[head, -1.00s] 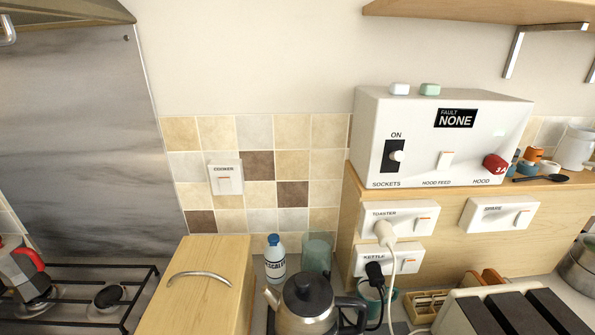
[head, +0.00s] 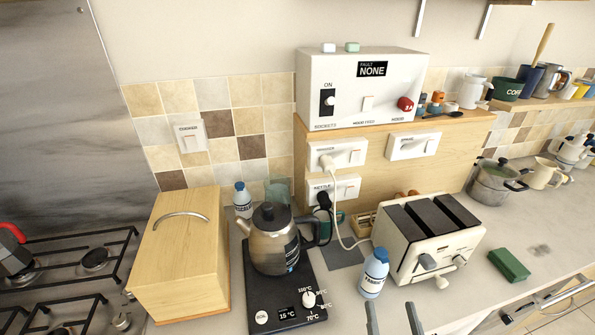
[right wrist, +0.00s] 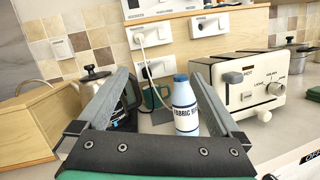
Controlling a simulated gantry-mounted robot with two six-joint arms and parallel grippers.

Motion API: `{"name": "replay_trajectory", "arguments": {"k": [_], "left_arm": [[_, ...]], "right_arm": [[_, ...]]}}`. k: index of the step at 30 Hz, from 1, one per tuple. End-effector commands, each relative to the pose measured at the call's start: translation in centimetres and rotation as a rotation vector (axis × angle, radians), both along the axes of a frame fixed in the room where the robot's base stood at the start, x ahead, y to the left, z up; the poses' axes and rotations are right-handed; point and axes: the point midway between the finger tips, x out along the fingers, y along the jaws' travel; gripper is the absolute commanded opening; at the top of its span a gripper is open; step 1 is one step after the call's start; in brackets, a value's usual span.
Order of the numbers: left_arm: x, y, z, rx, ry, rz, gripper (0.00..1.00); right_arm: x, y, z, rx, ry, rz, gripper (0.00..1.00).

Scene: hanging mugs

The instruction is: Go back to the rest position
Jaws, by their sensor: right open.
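My right gripper (head: 392,312) shows at the bottom edge of the head view, with only its two fingertips in sight. In the right wrist view its fingers (right wrist: 158,78) are spread apart with nothing held between them. A white bottle with a blue cap (head: 373,273) stands on the counter just beyond the fingertips. It also shows in the right wrist view (right wrist: 185,107), upright, seen between the fingers and apart from them as far as I can tell. My left gripper is in neither view.
A kettle (head: 270,243) stands on a black base left of the bottle. A toaster (head: 430,245) is to its right, with a green block (head: 509,264) farther right. A wooden box (head: 180,255) and a hob (head: 75,275) are at left. Mugs stand on the ledge (head: 475,117).

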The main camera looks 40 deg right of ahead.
Motion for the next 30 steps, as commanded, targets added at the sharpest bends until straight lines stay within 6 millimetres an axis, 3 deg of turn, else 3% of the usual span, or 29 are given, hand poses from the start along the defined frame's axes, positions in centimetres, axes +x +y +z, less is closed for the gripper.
{"name": "replay_trajectory", "arguments": {"k": [5, 8, 12, 16, 21, 24, 27, 29, 30], "left_arm": [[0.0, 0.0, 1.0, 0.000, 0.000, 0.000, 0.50], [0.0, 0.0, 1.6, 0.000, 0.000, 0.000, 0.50], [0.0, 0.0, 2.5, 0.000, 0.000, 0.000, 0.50], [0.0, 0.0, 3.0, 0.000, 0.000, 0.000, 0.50], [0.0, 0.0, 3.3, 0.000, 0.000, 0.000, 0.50], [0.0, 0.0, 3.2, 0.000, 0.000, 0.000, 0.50], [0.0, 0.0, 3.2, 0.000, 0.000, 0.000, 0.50], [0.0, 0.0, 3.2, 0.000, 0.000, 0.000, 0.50], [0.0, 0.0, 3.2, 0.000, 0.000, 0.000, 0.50]], "right_arm": [[4.4, -0.2, 7.7, 0.168, -0.256, 0.033, 1.00], [7.2, -0.3, 14.0, 0.362, -0.484, 0.114, 1.00], [10.2, 0.4, 25.0, 0.750, -0.871, 0.378, 1.00], [10.8, 2.2, 34.9, 1.134, -1.148, 0.742, 1.00], [9.0, 6.6, 45.0, 1.652, -1.258, 1.295, 1.00], [8.2, 10.0, 47.2, 2.017, -1.140, 1.558, 1.00], [8.4, 12.6, 46.9, 2.356, -0.976, 1.658, 1.00], [8.5, 13.3, 46.8, 2.489, -0.919, 1.675, 1.00], [8.6, 13.4, 46.7, -2.484, 0.886, -1.637, 1.00]]}}
